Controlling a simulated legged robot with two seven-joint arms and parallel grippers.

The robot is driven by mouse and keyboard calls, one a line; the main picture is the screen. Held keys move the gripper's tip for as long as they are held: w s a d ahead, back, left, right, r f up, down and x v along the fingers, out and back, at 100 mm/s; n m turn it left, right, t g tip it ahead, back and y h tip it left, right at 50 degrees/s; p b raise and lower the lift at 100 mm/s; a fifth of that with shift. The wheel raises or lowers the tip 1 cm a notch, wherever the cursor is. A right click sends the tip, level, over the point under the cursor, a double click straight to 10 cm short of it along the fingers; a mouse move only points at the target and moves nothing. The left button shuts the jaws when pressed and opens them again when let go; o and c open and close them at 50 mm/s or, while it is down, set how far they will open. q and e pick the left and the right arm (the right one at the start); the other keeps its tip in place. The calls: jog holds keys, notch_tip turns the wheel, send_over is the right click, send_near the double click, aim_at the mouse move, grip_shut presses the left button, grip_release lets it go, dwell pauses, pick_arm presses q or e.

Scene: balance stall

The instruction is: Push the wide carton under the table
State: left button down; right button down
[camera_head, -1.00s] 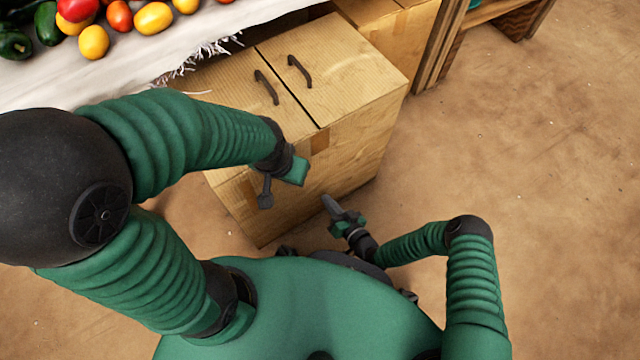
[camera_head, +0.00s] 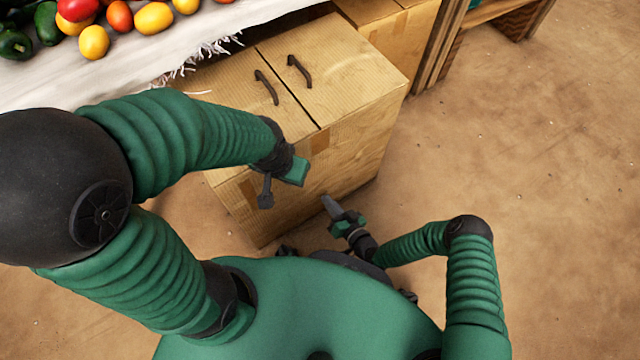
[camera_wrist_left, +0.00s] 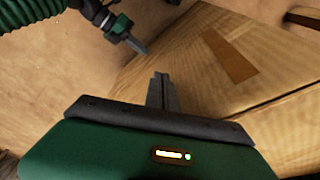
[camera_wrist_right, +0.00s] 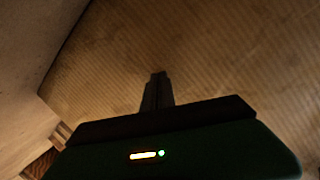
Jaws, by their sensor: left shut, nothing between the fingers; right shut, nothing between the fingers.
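The wide carton (camera_head: 345,80) is a brown cardboard box with two dark handles on its top. It stands on the floor, its far left part beneath the edge of the cloth-covered table (camera_head: 130,62). My left gripper (camera_head: 265,200) is shut and empty at the carton's near face, toward its left side; in the left wrist view its fingers (camera_wrist_left: 161,80) point at the cardboard. My right gripper (camera_head: 326,199) is shut and empty low at the same face; in the right wrist view its fingertips (camera_wrist_right: 157,76) are at the cardboard. I cannot tell whether either tip touches.
Several fruits and vegetables (camera_head: 120,16) lie on the table. Another carton (camera_head: 395,35) stands behind the wide one, beside a wooden post (camera_head: 440,45). A wooden shelf (camera_head: 515,15) is at the top right. The floor (camera_head: 540,160) to the right is clear.

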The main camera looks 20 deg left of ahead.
jog(key=w+a+b, duration=0.9)
jog(key=a, duration=0.3)
jog(key=shift+a, duration=0.25)
dwell(0.6)
jog(key=s+d+p, duration=0.1)
jog(key=d, duration=0.1)
jog(key=s+d+p, duration=0.2)
jog(key=d, duration=0.1)
jog(key=shift+s, duration=0.2)
dwell(0.3)
